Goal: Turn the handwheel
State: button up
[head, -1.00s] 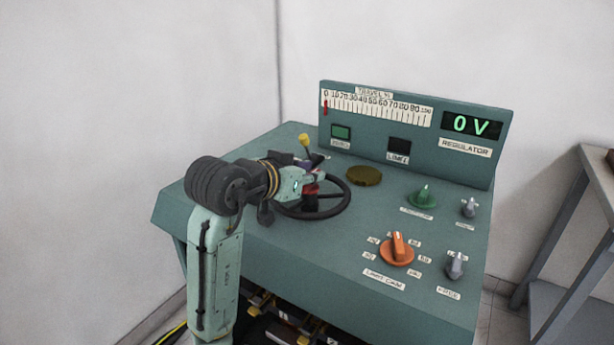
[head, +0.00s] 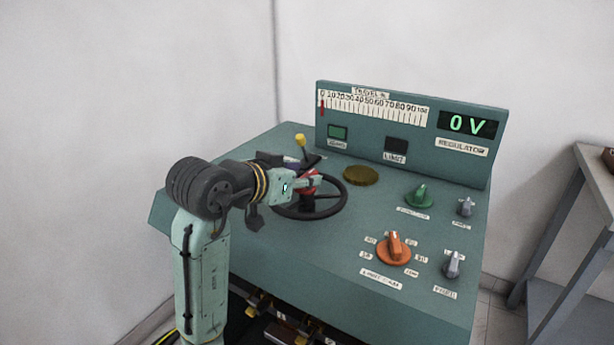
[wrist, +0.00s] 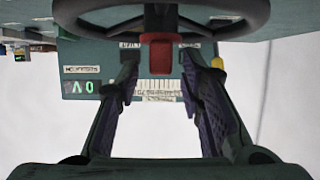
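The dark handwheel (head: 344,200) lies on the sloping top of the green regulator console, with its left part hidden behind my arm. In the wrist view, which is upside down, its rim (wrist: 95,22) curves across the top. A red block (wrist: 159,42) shows near the wheel's middle, between my finger lines. My gripper (head: 316,181) is over the wheel's far left part, close to the red part; contact cannot be told. In the wrist view my gripper (wrist: 159,68) has its two fingers wide apart with nothing held.
The upright panel has a travel scale (head: 375,106) with its red pointer near 0 and a display (head: 467,124) reading 0 V. A yellow-tipped lever (head: 301,140) stands behind the wheel. An orange knob (head: 394,246) and a green knob (head: 418,194) are to the right.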

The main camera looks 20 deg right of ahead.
jog(key=v, duration=0.9)
jog(key=shift+s, duration=0.25)
jog(key=shift+a, duration=0.15)
